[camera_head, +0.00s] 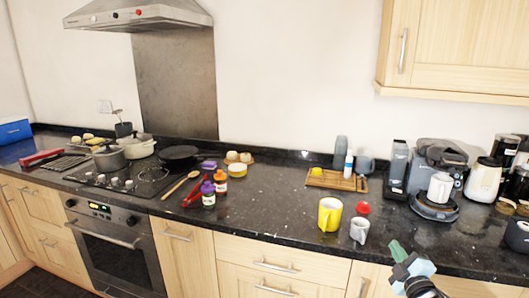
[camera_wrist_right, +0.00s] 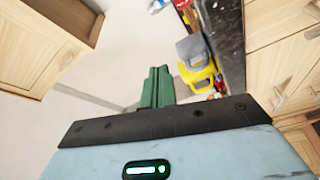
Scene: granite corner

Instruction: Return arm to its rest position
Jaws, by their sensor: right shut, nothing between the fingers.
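My right gripper (camera_head: 398,250) is at the lower right of the head view, in front of the counter edge, with its green fingers pointing up. In the right wrist view its green fingers (camera_wrist_right: 157,85) are together with nothing between them. A yellow mug (camera_head: 329,214) and a grey cup (camera_head: 359,230) stand on the counter to the left of the gripper, apart from it. The yellow mug (camera_wrist_right: 197,70) and the grey cup (camera_wrist_right: 192,47) also show in the right wrist view. My left gripper is not in view.
The dark granite counter (camera_head: 270,215) holds a red lid-like item (camera_head: 362,208), a wooden tray (camera_head: 325,181) and a coffee machine (camera_head: 435,170). A hob with pots (camera_head: 110,157) is at the left. A wall cabinet (camera_head: 455,48) hangs at upper right. Drawers (camera_head: 270,265) lie below the counter.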

